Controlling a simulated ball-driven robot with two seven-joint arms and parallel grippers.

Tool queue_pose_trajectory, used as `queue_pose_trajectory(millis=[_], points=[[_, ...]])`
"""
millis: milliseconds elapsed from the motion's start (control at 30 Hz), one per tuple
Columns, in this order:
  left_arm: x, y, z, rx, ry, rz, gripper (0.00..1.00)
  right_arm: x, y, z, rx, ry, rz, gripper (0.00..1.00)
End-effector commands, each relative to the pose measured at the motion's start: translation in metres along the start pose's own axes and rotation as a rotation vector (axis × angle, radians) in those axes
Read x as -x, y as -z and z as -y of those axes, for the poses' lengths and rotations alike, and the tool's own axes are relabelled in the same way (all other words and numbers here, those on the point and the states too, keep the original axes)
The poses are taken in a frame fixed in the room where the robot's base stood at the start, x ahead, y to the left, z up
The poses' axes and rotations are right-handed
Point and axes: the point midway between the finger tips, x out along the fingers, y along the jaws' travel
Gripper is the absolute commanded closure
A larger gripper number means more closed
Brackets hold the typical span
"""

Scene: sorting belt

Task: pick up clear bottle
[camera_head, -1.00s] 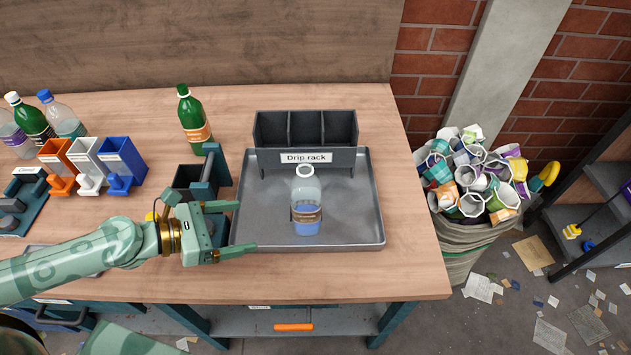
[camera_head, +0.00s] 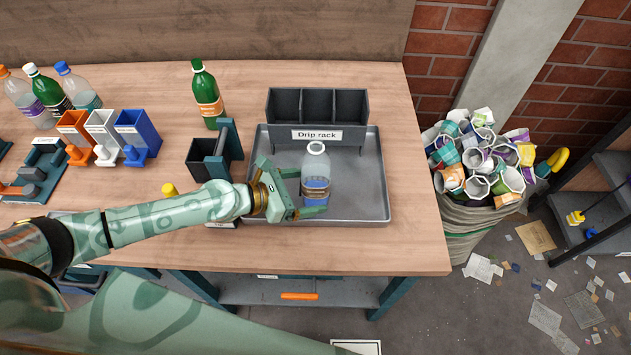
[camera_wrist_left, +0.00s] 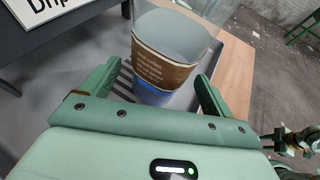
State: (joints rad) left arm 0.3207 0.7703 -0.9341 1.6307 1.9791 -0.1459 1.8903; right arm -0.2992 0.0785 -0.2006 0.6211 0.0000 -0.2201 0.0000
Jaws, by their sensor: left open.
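The clear bottle (camera_head: 316,165) stands upright on the grey metal tray (camera_head: 368,205), in front of the drip rack (camera_head: 317,112). It has a brown label band and blue at its base, and its top is uncapped. My left gripper (camera_head: 313,192) is open, with its fingers reaching to either side of the bottle's lower part. In the left wrist view the bottle (camera_wrist_left: 165,62) stands between the two open fingers (camera_wrist_left: 158,88); contact with them cannot be made out.
A green bottle (camera_head: 207,97) stands behind a dark holder (camera_head: 207,160). Orange, white and blue bins (camera_head: 138,130) and several capped bottles (camera_head: 45,92) are at the left. A full sack of cups (camera_head: 485,165) stands right of the table. The tray's right side is free.

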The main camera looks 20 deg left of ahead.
Motion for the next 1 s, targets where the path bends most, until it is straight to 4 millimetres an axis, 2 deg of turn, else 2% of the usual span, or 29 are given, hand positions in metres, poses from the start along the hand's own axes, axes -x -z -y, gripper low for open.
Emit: queue_pose_trajectory(millis=[100,167,400,467,600,667,700,1000], points=[[-0.019,-0.001,0.0,0.001,0.0,0.001,0.13,-0.001,0.0,0.0,0.0,0.0,0.001,0.64],[-0.024,-0.001,0.0,0.001,0.0,0.001,0.13,-0.001,-0.001,0.0,0.0,0.0,0.001,0.64],[-0.026,0.0,0.0,0.0,0.0,0.0,0.13,-0.001,-0.001,-0.001,0.0,-0.001,0.001,0.64],[-0.026,0.0,0.0,0.0,0.0,0.0,0.27,-0.001,-0.001,-0.001,0.0,-0.001,0.001,0.64],[-0.026,0.0,0.0,0.0,0.0,0.0,0.65,-0.001,-0.001,-0.001,0.0,-0.001,0.002,0.64],[-0.026,-0.001,0.0,0.0,-0.001,0.001,0.65,-0.001,-0.001,-0.001,0.0,-0.001,0.002,0.64],[-0.026,-0.001,0.0,0.0,-0.001,0.001,0.69,-0.001,-0.002,-0.001,0.0,-0.001,0.002,0.64],[-0.023,-0.008,0.0,-0.002,0.0,0.001,0.69,0.005,0.0,-0.002,0.0,-0.003,0.0,0.64]])
